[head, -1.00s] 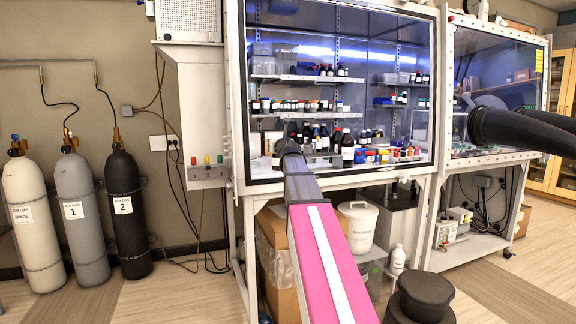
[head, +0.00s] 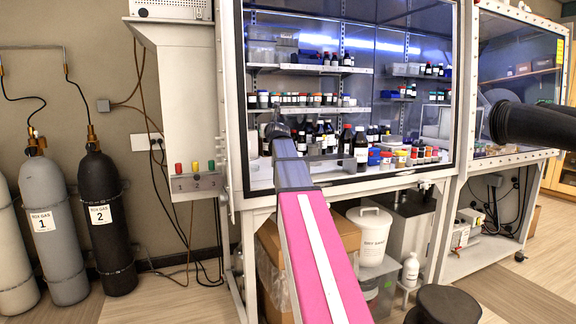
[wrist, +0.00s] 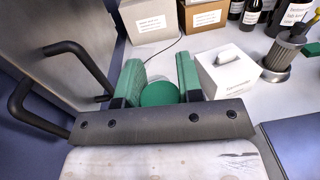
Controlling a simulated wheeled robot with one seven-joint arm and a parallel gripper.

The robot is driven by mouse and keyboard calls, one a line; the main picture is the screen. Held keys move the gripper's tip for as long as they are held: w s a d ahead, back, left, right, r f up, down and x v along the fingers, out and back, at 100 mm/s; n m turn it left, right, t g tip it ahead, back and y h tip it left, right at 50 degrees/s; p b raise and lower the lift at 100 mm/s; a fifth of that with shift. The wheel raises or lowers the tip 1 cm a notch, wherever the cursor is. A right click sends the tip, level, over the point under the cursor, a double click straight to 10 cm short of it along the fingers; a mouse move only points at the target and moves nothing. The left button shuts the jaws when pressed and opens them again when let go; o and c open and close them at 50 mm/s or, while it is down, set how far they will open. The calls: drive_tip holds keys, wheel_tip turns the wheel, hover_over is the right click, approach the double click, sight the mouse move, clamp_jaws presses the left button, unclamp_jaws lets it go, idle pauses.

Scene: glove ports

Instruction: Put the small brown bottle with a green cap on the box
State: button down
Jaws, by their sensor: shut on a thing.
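My gripper (wrist: 158,72) is shut on the small bottle; its round green cap (wrist: 158,93) shows between the two green fingers in the wrist view. The bottle's brown body is hidden below the cap. A white tissue box (wrist: 222,76) with a tissue in its top slot stands just right of the fingers. A white carton (wrist: 156,20) and a brown carton (wrist: 203,16) with labels stand behind. In the head view my arm reaches into the glove box, and its end (head: 278,130) is too small to read; the held bottle cannot be made out there.
A metal wall with black handles (wrist: 55,48) is close on the left. A metal cup-like holder (wrist: 283,55) and dark bottles (wrist: 290,14) are on the right, with a dark blue flat thing (wrist: 292,142) at lower right. The floor between cartons and fingers is mostly clear, with a thin cable.

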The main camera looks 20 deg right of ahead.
drive_tip(key=w+d+f, duration=0.8)
drive_tip(key=f, duration=0.3)
drive_tip(key=shift+d, duration=0.3)
drive_tip(key=c, duration=0.8)
unclamp_jaws()
drive_tip(key=s, duration=1.2)
drive_tip(key=shift+a, duration=0.25)
